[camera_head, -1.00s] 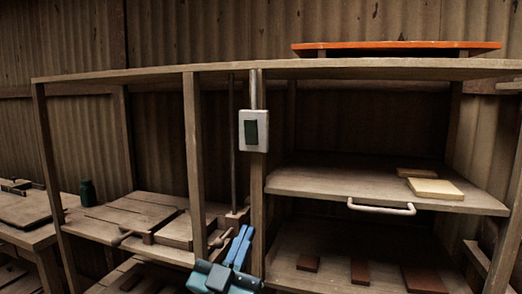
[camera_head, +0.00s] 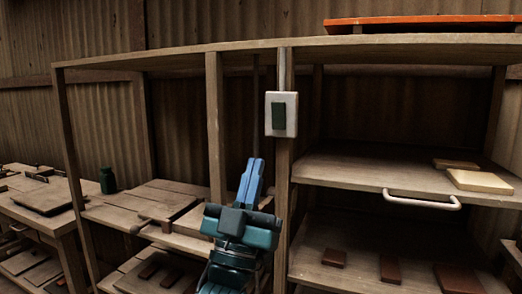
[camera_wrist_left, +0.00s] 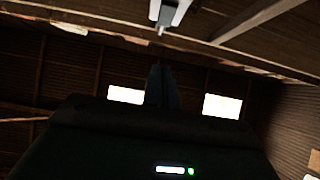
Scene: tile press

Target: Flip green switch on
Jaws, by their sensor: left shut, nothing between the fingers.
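The green switch (camera_head: 279,116) sits in a white plate on the wooden post in the middle of the head view. My left gripper (camera_head: 256,162) is below and slightly left of the plate, its blue fingers shut, pointing up and empty. It is apart from the switch in the picture. In the left wrist view, the dark shut fingers (camera_wrist_left: 161,68) point up towards a pale fitting (camera_wrist_left: 170,12) at the top edge, which looks like the underside of the switch plate. My right gripper is not in view.
A shelf with a white handle (camera_head: 421,200) and pale tiles (camera_head: 480,181) is at right. Brown tiles (camera_head: 390,269) lie below it. A wooden post (camera_head: 215,130) stands left of my gripper. A green jar (camera_head: 108,180) stands at left. An orange-topped board (camera_head: 430,22) lies on top.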

